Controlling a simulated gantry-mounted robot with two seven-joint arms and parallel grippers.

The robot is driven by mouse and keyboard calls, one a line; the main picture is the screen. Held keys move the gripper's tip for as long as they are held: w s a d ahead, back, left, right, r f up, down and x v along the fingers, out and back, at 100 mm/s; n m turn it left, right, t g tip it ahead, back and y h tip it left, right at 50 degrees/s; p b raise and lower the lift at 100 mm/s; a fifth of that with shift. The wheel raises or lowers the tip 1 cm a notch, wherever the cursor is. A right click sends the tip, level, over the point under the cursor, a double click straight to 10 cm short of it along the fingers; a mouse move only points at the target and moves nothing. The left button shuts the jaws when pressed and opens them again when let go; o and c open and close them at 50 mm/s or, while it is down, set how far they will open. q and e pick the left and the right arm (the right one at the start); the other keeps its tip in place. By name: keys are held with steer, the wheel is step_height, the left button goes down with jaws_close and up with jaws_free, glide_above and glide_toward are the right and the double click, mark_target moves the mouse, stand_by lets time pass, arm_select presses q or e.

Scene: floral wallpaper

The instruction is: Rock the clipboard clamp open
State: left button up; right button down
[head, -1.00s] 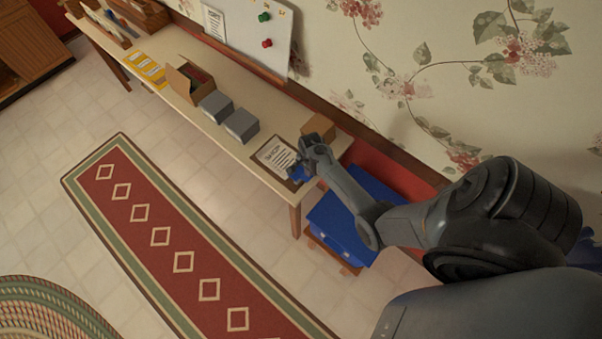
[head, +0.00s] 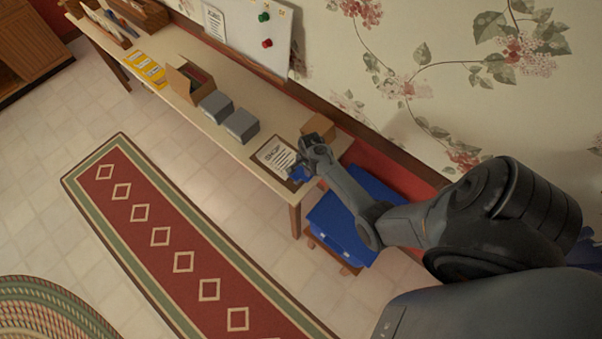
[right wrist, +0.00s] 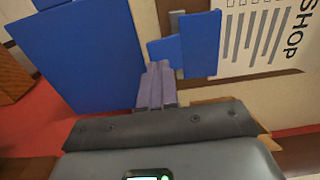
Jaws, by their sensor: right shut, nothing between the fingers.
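The clipboard (head: 262,165) lies at the near right end of the long table, with a printed sheet headed "SHOP" on it. The sheet (right wrist: 262,35) also shows at the upper right in the right wrist view. Its blue clamp (right wrist: 201,42) is at the edge beside the sheet, with a grey part in its middle. My right gripper (head: 299,175) is at the clamp end of the clipboard. Its fingers (right wrist: 155,70) are shut and empty, with tips just at the clamp's lower left corner; I cannot tell whether they touch. My left gripper is out of view.
A cardboard box (head: 318,127) stands behind the clipboard. Two grey boxes (head: 241,126) and an open carton (head: 189,80) stand farther along the table (head: 262,110). A whiteboard (head: 260,35) leans against the wall.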

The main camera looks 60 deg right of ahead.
steer(key=shift+f+b, duration=0.3)
steer(key=shift+f, duration=0.1)
steer(key=shift+f+b, duration=0.35)
steer(key=shift+f, duration=0.15)
stand_by(0.4)
steer(key=shift+f+b, duration=0.3)
steer(key=shift+f, duration=0.15)
stand_by(0.3)
step_height(320, 180, up, 4)
steer(key=p, duration=0.4)
steer(key=shift+r+p, duration=0.25)
steer(key=shift+p, duration=0.15)
step_height(320, 180, up, 3)
steer(key=p, duration=0.3)
steer(key=shift+f, duration=0.2)
